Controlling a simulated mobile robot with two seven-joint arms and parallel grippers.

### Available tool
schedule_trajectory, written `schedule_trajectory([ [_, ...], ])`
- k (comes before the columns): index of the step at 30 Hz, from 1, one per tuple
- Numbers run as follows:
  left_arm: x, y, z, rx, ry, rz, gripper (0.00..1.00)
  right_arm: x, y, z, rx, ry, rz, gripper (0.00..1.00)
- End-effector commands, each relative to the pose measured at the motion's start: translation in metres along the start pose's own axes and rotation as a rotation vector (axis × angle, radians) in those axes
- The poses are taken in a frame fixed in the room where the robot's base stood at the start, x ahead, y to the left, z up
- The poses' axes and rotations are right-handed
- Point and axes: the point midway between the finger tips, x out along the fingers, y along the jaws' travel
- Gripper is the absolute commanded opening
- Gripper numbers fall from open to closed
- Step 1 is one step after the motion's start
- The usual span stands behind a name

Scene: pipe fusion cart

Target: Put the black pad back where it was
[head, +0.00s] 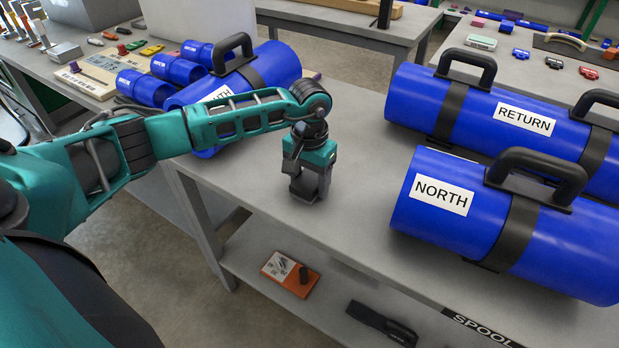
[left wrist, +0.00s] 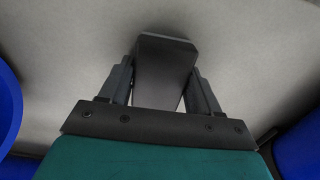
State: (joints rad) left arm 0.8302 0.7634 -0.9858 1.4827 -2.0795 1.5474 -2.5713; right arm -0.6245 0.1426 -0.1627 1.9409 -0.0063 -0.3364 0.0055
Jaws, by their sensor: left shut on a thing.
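My left gripper (head: 308,190) points down over the grey table (head: 345,205), between the blue cylinders. In the left wrist view, its two fingers (left wrist: 165,90) are shut on the black pad (left wrist: 165,65), a dark block with a wider end. The pad is close to the table surface; I cannot tell whether it touches. In the head view the pad is hard to tell apart from the dark fingers. My right gripper is not in view.
Blue handled cylinders labelled NORTH (head: 415,215) and RETURN (head: 430,105) lie to the right. Another blue cylinder (head: 275,70) and smaller ones (head: 140,87) lie behind my left arm. An orange box (head: 280,272) and a black tool (head: 380,322) lie on the lower shelf.

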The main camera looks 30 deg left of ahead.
Motion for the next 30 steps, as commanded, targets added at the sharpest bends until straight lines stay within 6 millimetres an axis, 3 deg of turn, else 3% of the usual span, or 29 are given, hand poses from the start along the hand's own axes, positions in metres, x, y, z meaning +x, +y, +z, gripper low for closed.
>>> schedule_trajectory([
  [7, 0.004, 0.0, 0.0, 0.0, 0.001, 0.0, 0.38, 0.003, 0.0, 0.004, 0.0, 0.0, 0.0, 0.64],
  [8, 0.004, 0.0, 0.0, 0.0, 0.001, 0.0, 0.63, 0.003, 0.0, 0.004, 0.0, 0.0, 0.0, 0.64],
  [15, 0.002, 0.0, 0.0, 0.0, 0.0, 0.0, 0.86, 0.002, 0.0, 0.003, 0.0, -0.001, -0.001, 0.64],
  [25, -0.002, 0.0, 0.0, 0.0, 0.0, 0.0, 0.88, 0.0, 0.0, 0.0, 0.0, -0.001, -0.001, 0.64],
  [30, -0.025, 0.0, -0.001, 0.002, 0.005, 0.0, 0.88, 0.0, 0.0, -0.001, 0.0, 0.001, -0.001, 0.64],
])
